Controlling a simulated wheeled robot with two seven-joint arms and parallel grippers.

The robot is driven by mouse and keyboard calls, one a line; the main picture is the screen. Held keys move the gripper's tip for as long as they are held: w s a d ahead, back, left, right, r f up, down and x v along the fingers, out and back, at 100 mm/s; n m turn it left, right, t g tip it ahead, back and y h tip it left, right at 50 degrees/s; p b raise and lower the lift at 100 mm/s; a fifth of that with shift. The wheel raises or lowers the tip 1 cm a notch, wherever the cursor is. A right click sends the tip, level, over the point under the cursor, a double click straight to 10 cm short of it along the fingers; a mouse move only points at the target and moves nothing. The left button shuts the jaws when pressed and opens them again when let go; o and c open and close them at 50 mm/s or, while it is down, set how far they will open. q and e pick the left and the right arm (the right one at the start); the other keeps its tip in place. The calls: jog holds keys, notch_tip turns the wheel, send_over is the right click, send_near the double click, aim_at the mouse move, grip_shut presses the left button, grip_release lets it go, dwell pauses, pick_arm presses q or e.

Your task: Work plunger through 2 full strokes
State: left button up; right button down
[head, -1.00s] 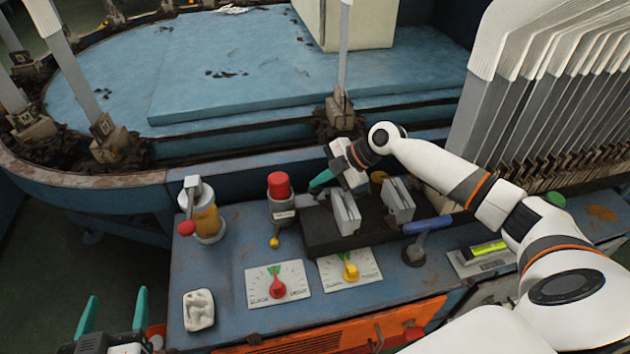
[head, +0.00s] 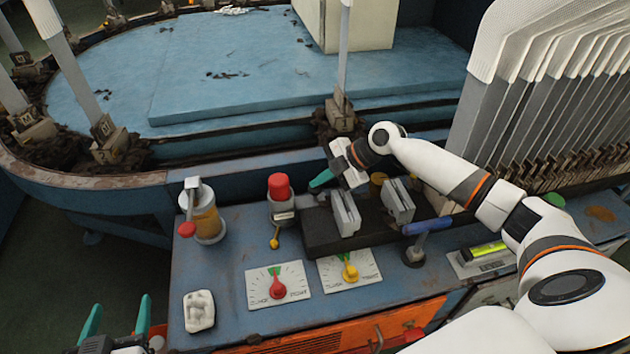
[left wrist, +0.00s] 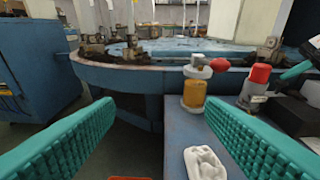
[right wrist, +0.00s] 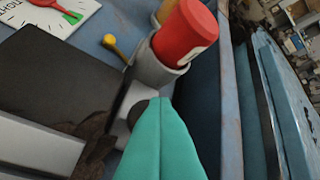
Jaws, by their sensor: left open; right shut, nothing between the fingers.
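An amber reservoir (head: 208,222) with a grey top and a red-knobbed lever (head: 187,229) stands at the panel's left end; which part is the plunger I cannot tell for sure. It also shows in the left wrist view (left wrist: 194,92). A red-capped cylinder (head: 279,187) in a grey holder stands to its right, with a small yellow-knobbed lever in front. My left gripper (head: 117,318) is open and empty, low at the left, apart from both. My right gripper (head: 320,180) is shut and empty, just right of the red cap (right wrist: 185,33).
A white crumpled piece (head: 199,311) lies at the panel's front left. Two dials (head: 278,285) (head: 350,270), a black block (head: 320,232) with metal plates and a blue-handled lever (head: 428,226) sit further right. A rotating blue table (head: 250,70) stands behind.

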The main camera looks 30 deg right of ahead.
jog(key=shift+r+p, duration=0.35)
jog(key=shift+r, duration=0.2)
jog(key=shift+r+p, duration=0.3)
jog(key=shift+r, duration=0.15)
pick_arm(q)
jog(key=s+a+f+g+y, duration=0.1)
jog(key=s+a+f+g, duration=0.1)
jog(key=s+f+g, duration=0.2)
jog(key=shift+s+f+g, duration=0.25)
jog(key=shift+f+g, duration=0.25)
jog(key=shift+f, duration=0.35)
pick_arm(e)
jog(key=shift+r, duration=0.35)
